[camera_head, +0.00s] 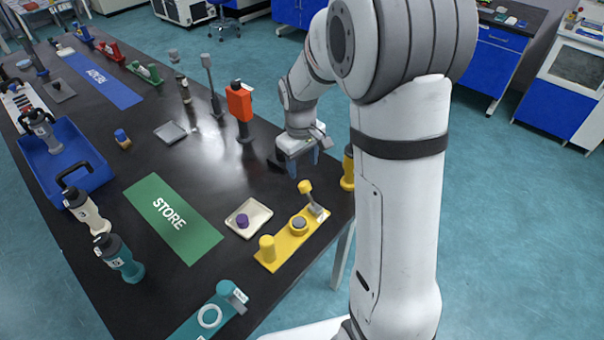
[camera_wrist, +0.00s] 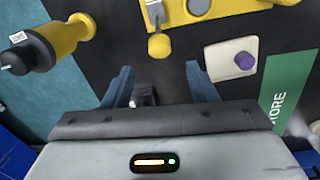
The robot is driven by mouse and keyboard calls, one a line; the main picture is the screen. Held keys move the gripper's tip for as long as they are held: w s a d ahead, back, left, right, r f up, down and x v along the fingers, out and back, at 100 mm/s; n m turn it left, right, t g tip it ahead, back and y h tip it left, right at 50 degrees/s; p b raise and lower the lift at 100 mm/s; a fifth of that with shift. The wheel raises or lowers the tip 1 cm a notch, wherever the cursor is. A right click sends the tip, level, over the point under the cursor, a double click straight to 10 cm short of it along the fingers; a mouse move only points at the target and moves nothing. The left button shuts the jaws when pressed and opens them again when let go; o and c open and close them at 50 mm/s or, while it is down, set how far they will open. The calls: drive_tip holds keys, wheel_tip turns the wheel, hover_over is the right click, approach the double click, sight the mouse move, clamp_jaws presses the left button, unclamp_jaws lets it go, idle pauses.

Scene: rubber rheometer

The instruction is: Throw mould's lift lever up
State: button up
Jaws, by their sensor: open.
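The yellow mould station (camera_head: 283,245) lies near the table's right edge, with a round grey-centred mould (camera_head: 299,224) on it. A lever with a yellow knob (camera_head: 305,187) and a grey arm (camera_head: 317,208) is at its far end. The knob also shows in the wrist view (camera_wrist: 160,46), just beyond my fingertips and roughly centred between them. I cannot tell the lever's exact angle. My gripper (camera_head: 303,168) is above the table on the far side of the knob. In the wrist view my gripper (camera_wrist: 160,72) has its blue fingers apart, holding nothing.
A yellow-handled tool (camera_wrist: 50,50) stands left of the knob in the wrist view. A pale tray (camera_head: 238,228) with a purple plug (camera_head: 242,221) is beside the station. A dark object (camera_wrist: 145,95) shows between my fingers, below them. The green STORE mat (camera_head: 150,190) lies left.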

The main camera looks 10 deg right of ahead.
sight(304, 183)
drive_tip(key=f, duration=0.7)
drive_tip(key=shift+w+d+f+p, duration=0.15)
drive_tip(key=shift+d+f+p, duration=0.05)
drive_tip(key=shift+f+p, duration=0.15)
drive_tip(key=shift+c, duration=0.2)
clamp_jaws()
